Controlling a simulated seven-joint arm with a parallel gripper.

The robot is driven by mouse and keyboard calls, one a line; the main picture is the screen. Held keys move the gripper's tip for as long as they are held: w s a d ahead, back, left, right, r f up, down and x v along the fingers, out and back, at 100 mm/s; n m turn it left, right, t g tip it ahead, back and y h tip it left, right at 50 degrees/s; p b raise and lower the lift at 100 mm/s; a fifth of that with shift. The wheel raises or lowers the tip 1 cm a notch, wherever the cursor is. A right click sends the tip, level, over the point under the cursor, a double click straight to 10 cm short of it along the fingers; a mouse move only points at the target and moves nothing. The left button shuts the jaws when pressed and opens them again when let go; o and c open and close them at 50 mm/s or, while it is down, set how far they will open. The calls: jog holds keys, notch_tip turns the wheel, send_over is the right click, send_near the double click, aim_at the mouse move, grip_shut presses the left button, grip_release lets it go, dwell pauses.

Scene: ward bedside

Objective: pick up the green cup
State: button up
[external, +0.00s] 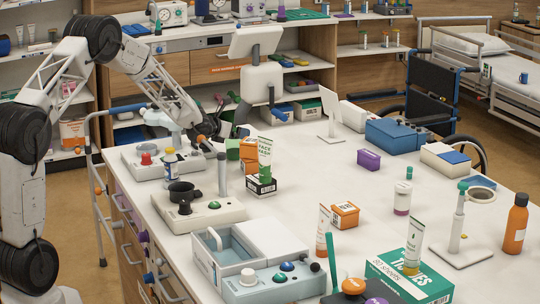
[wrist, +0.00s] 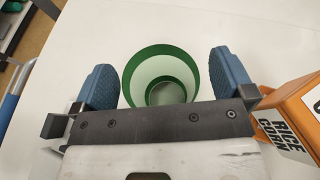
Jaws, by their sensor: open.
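The green cup (wrist: 162,52) shows in the wrist view from above, with a green rim and a pale inside. It is between the two blue fingers of my gripper (wrist: 164,78), which is open, with a finger on either side. The cup's near side is partly hidden by my gripper's dark bar. In the external view the green cup (external: 232,150) is partly hidden at the far left part of the table, just beside my gripper (external: 222,138). I cannot tell whether either finger touches it.
An orange box marked rice corn (wrist: 285,120) stands close to my right finger; it also shows in the external view (external: 249,147). A green-and-white tube (external: 265,155) stands in a small holder in front. A white device with a red knob (external: 150,168) sits to the left.

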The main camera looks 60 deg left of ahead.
jog(key=shift+w+f, duration=0.1)
jog(key=shift+w, duration=0.1)
jog(key=shift+a, duration=0.1)
dwell(0.4)
jog(key=c, duration=1.2)
notch_tip(320, 180, up, 10)
dwell(0.6)
